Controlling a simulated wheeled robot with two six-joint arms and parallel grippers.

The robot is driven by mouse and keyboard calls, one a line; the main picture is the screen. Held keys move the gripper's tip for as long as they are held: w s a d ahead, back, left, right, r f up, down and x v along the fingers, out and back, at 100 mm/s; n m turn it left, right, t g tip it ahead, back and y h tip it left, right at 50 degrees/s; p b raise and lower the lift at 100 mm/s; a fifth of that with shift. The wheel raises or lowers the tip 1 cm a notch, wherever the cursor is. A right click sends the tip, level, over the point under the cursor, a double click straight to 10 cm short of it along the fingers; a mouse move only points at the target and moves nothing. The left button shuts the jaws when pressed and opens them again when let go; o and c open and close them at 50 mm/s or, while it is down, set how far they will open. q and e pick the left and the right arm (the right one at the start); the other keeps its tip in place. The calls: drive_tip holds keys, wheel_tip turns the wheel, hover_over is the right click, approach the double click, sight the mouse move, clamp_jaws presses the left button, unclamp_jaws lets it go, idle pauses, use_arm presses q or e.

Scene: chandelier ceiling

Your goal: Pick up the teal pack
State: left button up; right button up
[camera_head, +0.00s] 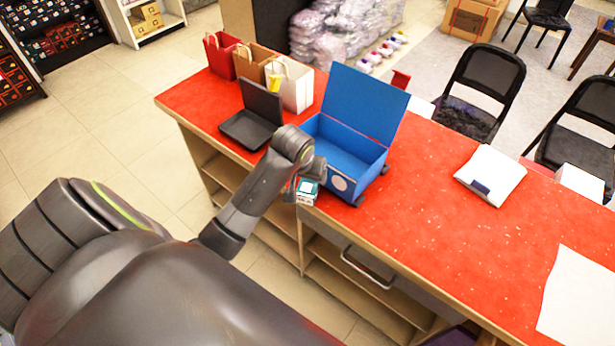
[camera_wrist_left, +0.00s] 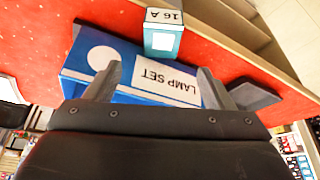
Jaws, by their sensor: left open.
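The teal pack (camera_head: 305,192) is a small box with a white and teal face. It stands at the near edge of the red counter, in front of the blue box. In the left wrist view the teal pack (camera_wrist_left: 163,40) shows a white side marked "16 A", beyond the fingertips and roughly between them. My left gripper (camera_wrist_left: 158,75) is open with nothing between its fingers. In the head view my left wrist is just above and left of the pack, and the fingers cannot be made out. My right gripper is not in view.
The open blue box (camera_head: 345,160), marked "LAMP SET" in the left wrist view, stands right behind the pack. A black open case (camera_head: 247,130) and paper bags (camera_head: 290,88) are at the left. A white folded item (camera_head: 490,172) lies right. The counter between is mostly clear.

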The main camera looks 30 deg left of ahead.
sight(307, 187)
use_arm(q)
drive_tip(key=x, duration=0.5)
drive_tip(key=shift+w+f, duration=0.15)
drive_tip(key=shift+f, duration=0.2)
drive_tip(key=shift+a+f+p, duration=0.1)
drive_tip(key=shift+f+p, duration=0.35)
drive_tip(key=x, duration=0.3)
drive_tip(key=shift+f+p, duration=0.1)
drive_tip(key=shift+p, duration=0.2)
drive_tip(key=shift+f, duration=0.6)
drive_tip(key=c, duration=1.1)
drive_tip(key=shift+r, duration=0.2)
wheel_tip(307, 187, up, 18)
drive_tip(key=shift+f+b, duration=0.15)
drive_tip(key=shift+b, duration=0.85)
